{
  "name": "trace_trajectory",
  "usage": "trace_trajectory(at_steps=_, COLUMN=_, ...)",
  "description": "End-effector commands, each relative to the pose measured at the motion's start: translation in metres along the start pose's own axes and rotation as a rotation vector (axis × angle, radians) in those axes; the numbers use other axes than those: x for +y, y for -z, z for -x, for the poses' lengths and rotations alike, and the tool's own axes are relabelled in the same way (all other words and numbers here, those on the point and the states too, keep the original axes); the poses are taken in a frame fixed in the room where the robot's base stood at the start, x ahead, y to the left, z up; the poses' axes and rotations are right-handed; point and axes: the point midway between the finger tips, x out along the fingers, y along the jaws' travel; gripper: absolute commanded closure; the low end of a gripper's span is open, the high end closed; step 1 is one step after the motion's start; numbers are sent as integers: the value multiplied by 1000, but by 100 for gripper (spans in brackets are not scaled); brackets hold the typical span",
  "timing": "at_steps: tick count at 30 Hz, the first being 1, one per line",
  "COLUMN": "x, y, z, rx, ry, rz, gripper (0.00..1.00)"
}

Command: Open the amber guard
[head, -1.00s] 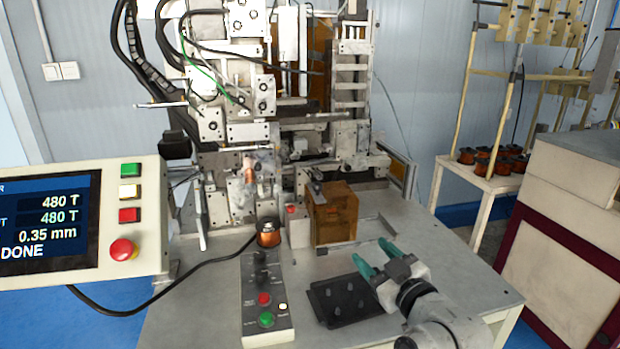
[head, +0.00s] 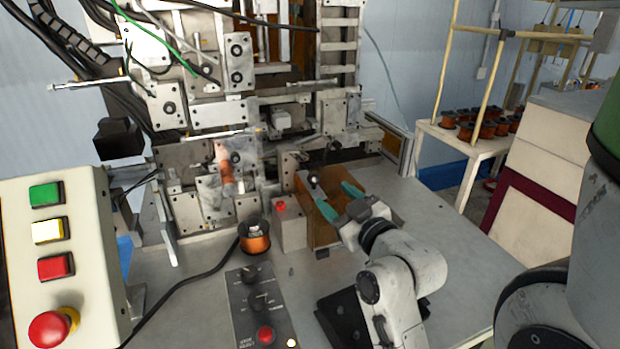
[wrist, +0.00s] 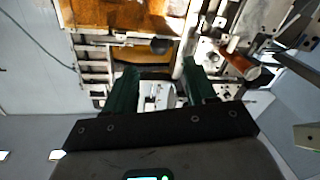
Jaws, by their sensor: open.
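The amber guard (head: 312,218) is a see-through brown box on the bench in front of the winder, partly hidden by my gripper. A dark bar with a round knob (head: 312,178) shows at its top. My gripper (head: 338,200) is open, with its two green fingers in front of the guard's upper part in the head view. I cannot tell whether a finger touches the guard. In the wrist view my gripper (wrist: 160,82) has nothing between its fingertips that I can see held. An amber panel (wrist: 120,12) shows at the top there.
A copper spool (head: 255,242) and a small box with a red button (head: 290,225) stand left of the guard. A button panel (head: 258,300) lies in front. The bench right of the guard is clear.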

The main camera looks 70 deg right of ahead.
Motion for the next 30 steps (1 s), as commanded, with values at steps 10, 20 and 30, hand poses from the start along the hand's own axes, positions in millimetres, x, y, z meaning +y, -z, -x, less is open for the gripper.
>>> trace_trajectory(at_steps=10, x=2, y=1, z=-40, rx=0, ry=-2, rz=2, gripper=44)
trace_trajectory(at_steps=20, x=1, y=2, z=-90, rx=-1, ry=-1, rz=2, gripper=44)
trace_trajectory(at_steps=30, x=0, y=0, z=-100, rx=0, ry=-1, rz=1, gripper=44)
